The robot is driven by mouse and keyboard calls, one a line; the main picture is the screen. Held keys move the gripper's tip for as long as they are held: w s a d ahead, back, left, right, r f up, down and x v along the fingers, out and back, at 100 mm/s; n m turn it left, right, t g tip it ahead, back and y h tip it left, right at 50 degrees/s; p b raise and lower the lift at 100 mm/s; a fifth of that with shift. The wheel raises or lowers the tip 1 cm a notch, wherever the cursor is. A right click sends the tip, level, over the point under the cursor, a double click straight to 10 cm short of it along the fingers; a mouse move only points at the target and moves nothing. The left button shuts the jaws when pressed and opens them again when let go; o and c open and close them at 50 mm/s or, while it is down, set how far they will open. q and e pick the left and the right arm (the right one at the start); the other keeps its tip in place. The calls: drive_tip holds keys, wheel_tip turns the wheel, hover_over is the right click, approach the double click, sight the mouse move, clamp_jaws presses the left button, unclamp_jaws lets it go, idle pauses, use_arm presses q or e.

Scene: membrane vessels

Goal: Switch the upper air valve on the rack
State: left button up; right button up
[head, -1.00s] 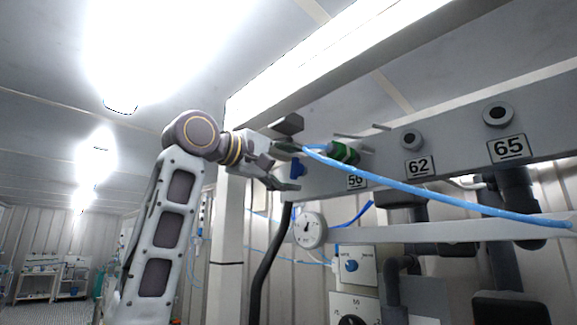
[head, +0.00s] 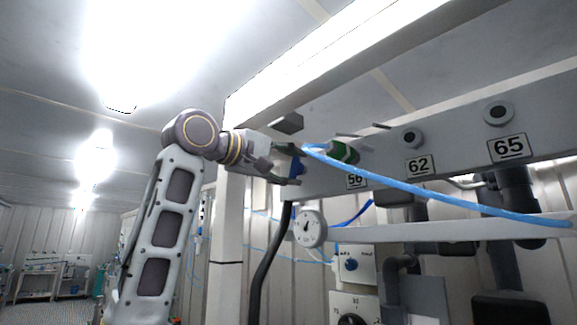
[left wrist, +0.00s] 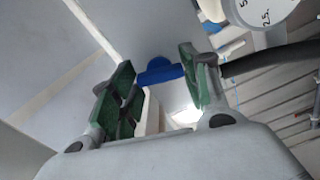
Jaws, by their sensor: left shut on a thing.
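The upper air valve on the rack shows as a small blue handle (head: 298,168) at the left end of the grey rack beam. It also shows in the left wrist view (left wrist: 160,71) as a blue piece between the finger ends. My left gripper (head: 290,166) reaches it from the left and is shut on it, one finger above and one below. In the left wrist view its green-padded fingers (left wrist: 157,82) stand on either side of the blue handle. The fingers hide part of the valve in the head view. My right gripper is not in view.
The grey rack beam (head: 450,165) carries number plates 56, 62 and 65. A light blue hose (head: 440,195) runs rightward from near the green fitting (head: 343,152). A round gauge (head: 310,228) and a black hose (head: 268,265) are below the valve. A lower panel has another blue knob (head: 351,264).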

use_arm(q)
drive_tip(key=m, duration=0.2)
drive_tip(key=shift+m, duration=0.4)
drive_tip(key=m+p, duration=0.1)
drive_tip(key=m, duration=0.3)
drive_tip(key=m+p, duration=0.1)
drive_tip(key=m, duration=0.3)
drive_tip(key=shift+f, duration=0.1)
drive_tip(key=shift+m+p, duration=0.75)
drive_tip(key=shift+m, duration=1.25)
drive_tip(key=o, duration=0.8)
drive_tip(key=shift+o, duration=1.1)
